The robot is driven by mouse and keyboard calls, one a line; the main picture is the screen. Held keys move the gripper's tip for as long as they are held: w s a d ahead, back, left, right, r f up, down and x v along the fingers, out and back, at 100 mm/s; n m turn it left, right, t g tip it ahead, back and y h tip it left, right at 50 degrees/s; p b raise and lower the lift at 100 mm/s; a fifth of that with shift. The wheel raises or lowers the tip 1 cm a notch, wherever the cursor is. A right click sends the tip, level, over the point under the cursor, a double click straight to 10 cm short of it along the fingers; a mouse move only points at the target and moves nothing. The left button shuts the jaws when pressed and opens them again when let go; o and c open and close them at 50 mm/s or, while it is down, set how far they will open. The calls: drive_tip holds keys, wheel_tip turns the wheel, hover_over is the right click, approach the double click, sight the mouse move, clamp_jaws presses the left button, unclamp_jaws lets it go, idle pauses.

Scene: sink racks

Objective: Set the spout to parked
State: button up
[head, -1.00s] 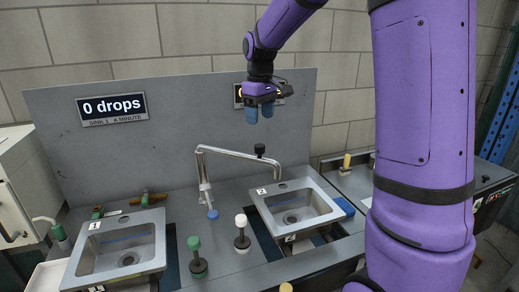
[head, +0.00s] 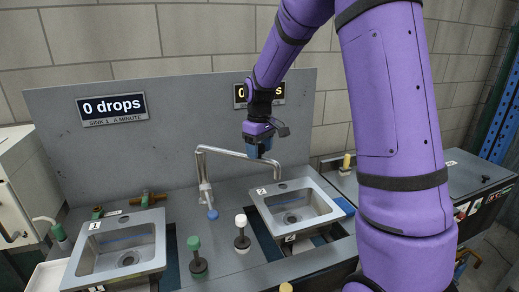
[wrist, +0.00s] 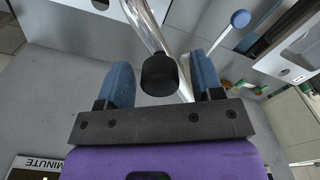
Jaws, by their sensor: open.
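The silver spout (head: 235,153) rises from the counter between the two sinks, and its arm reaches right over sink 2 (head: 296,206). A black knob (wrist: 159,74) stands on the spout's end part. My gripper (head: 259,148) is at that end and hides the knob in the head view. In the wrist view my open blue fingers (wrist: 165,85) stand on either side of the knob, with a gap on each side. A blue knob (head: 212,214) sits at the foot of the spout.
Sink 1 (head: 118,246) is at the left. A green-topped handle (head: 196,257) and a white-topped handle (head: 242,233) stand upright between the sinks. The grey back panel (head: 190,120) with a "0 drops" sign (head: 112,108) stands behind the spout.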

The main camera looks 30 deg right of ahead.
drive_tip(key=shift+f, duration=0.1)
clamp_jaws()
drive_tip(key=shift+w+d+n, duration=0.3)
drive_tip(key=shift+w+d, duration=0.05)
drive_tip(key=shift+d, duration=0.2)
drive_tip(key=w+d+n, duration=0.4)
drive_tip(key=w, duration=0.3)
drive_tip(key=w+d+n, duration=0.4)
drive_tip(key=w, duration=0.3)
drive_tip(key=shift+d, duration=0.25)
unclamp_jaws()
